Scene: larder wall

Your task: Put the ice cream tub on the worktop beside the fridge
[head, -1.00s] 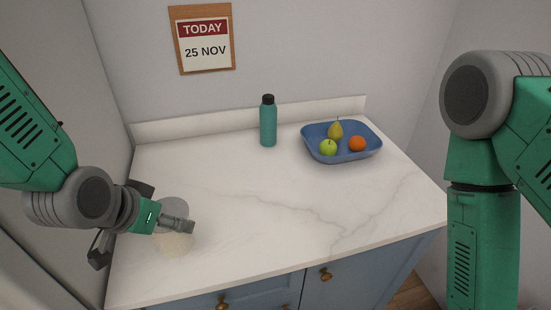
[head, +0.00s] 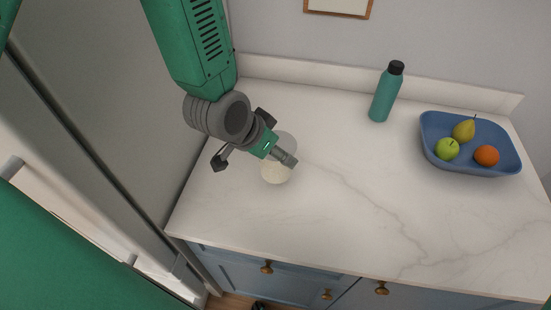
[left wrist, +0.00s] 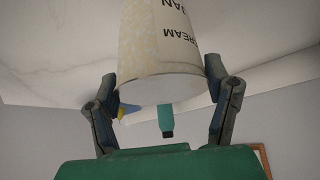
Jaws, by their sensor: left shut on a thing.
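The ice cream tub (head: 276,175), cream-coloured with a greyish top, is held upright at the left end of the pale marble worktop (head: 340,215). My left gripper (head: 286,157) is shut on it and hides its middle. In the left wrist view, which is upside down, the tub (left wrist: 165,45) shows dark lettering between the two fingers (left wrist: 165,92). I cannot tell whether its base touches the worktop. The tall grey fridge (head: 115,120) stands along the left side. My right gripper is out of view.
A teal bottle (head: 386,93) stands at the back of the worktop. A blue tray (head: 440,165) with a pear, a green apple and an orange is at the right. The middle and front of the worktop are clear. Blue cabinets (head: 225,262) are below.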

